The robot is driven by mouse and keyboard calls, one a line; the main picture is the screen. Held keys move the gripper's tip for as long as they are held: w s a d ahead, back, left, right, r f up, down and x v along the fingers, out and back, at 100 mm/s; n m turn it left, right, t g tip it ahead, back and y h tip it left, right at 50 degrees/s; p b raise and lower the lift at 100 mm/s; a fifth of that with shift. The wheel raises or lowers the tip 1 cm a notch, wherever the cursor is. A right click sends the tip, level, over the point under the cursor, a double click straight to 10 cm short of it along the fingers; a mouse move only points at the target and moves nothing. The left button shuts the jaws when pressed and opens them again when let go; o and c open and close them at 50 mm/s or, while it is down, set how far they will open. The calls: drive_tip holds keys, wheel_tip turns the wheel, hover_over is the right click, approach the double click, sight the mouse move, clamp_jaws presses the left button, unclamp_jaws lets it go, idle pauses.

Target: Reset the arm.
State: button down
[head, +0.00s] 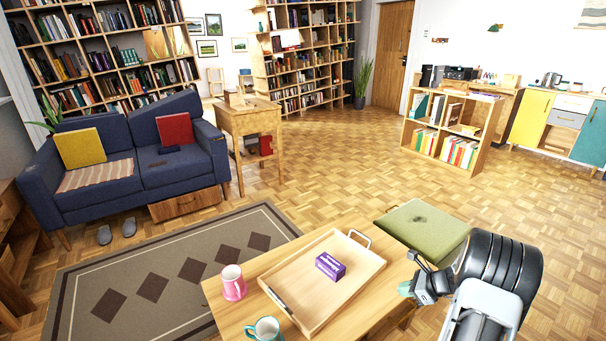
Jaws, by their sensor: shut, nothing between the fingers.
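My gripper (408,288) is at the lower right of the head view, at the right edge of the low wooden table (238,309). It is shut and holds nothing that I can see. My arm reaches in from the bottom right corner. A wooden tray (289,302) with metal handles lies on the table, and a purple box (330,266) sits in it. The gripper is to the right of the tray, apart from the box.
A green cushioned stool (425,228) is just behind my gripper. A blue sofa (190,152) stands at the back left. Open parquet floor (340,165) lies beyond the table.

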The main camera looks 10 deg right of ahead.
drive_tip(key=s+a+r+n+g+h+p, duration=0.1)
drive_tip(key=s+a+r+n+p, duration=0.1)
drive_tip(key=a+r+n+p, duration=0.6)
drive_tip(key=s+a+r+n+g+h+p, duration=0.1)
drive_tip(key=a+r+g+p, duration=0.15)
drive_tip(key=r, duration=0.95)
drive_tip(key=s+a+r+n+p, duration=0.2)
drive_tip(key=a+r+n+p, duration=0.35)
drive_tip(key=r, duration=0.45)
drive_tip(key=s+a+r+n+h+p, duration=0.2)
drive_tip(key=s+a+r+n+p, duration=0.2)
drive_tip(key=r, duration=0.5)
drive_tip(key=s+a+r+n+h+p, duration=0.2)
drive_tip(key=s+a+r+n+p, duration=0.2)
drive_tip(key=s+r+n+p, duration=0.3)
wheel_tip(320, 180, up, 2)
drive_tip(key=shift+s+a+r+n+t+p, duration=0.15)
drive_tip(key=shift+s+r+n+t+p, duration=0.15)
drive_tip(key=shift+t+p, duration=0.2)
drive_tip(key=shift+w, duration=0.1)
